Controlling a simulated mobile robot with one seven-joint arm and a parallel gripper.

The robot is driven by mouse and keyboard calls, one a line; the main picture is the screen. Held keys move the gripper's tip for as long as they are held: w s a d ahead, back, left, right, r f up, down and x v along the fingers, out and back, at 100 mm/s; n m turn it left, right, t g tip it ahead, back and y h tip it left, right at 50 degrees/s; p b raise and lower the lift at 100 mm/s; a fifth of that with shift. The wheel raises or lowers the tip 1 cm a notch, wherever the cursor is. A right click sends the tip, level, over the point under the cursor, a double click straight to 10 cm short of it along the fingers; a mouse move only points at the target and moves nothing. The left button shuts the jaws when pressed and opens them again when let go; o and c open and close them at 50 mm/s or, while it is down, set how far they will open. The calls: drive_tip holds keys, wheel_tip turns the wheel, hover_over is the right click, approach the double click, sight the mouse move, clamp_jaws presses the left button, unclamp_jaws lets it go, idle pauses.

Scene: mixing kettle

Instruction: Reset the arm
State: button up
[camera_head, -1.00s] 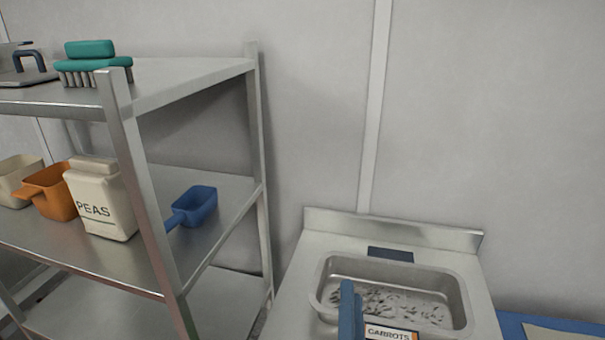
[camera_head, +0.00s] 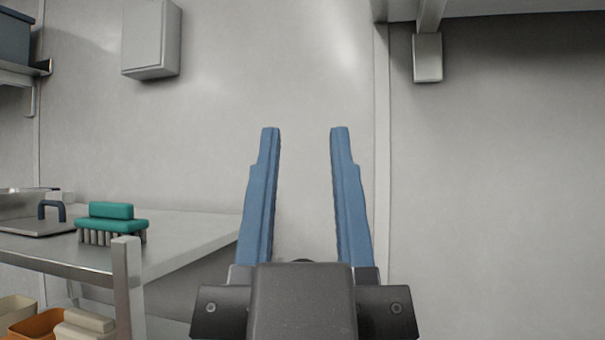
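My gripper (camera_head: 305,130) is raised in the middle of the view, in front of the bare grey wall. Its two blue fingers point up and stand well apart. Nothing is between them. The gripper's dark body is at the bottom centre. It touches none of the things in view.
A metal shelf (camera_head: 205,232) stands at the lower left. A teal brush (camera_head: 111,222) and a flat lid with a dark handle (camera_head: 40,224) lie on its top. An orange scoop (camera_head: 38,325) shows below. A wall box (camera_head: 151,40) hangs at the upper left.

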wheel_tip(320, 180, down, 10)
drive_tip(key=b, duration=0.9)
drive_tip(key=shift+b, duration=0.35)
drive_tip(key=shift+a, duration=0.1)
